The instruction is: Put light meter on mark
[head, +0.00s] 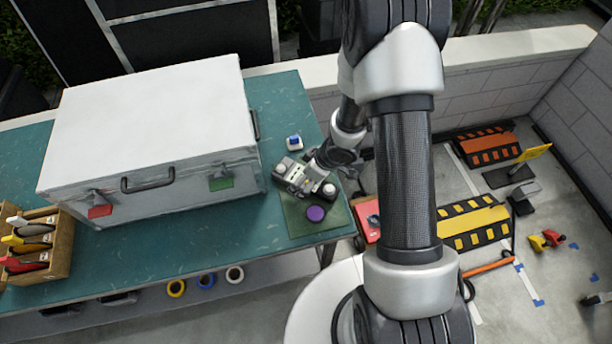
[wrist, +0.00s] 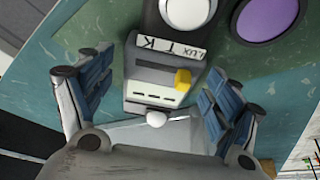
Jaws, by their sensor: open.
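The light meter (wrist: 150,88), a grey device with a white dome, a yellow button and a label reading "LUX", lies between my fingers in the wrist view. In the head view my gripper mostly hides it. My gripper (head: 306,180) is over the right end of the table, its jaws open. In the wrist view my gripper (wrist: 152,92) has one blue-padded finger on each side of the meter, with gaps showing. The mark looks to be a flat purple disc (head: 316,213) on a green mat, just in front of my gripper. The disc (wrist: 268,28) shows at upper right in the wrist view.
A big white case (head: 160,115) fills the middle of the teal table (head: 200,245). A small blue-and-white item (head: 294,143) stands behind my gripper. A wooden tool rack (head: 58,255) is at the left. Ramps and a yellow sign (head: 534,152) are on the floor at right.

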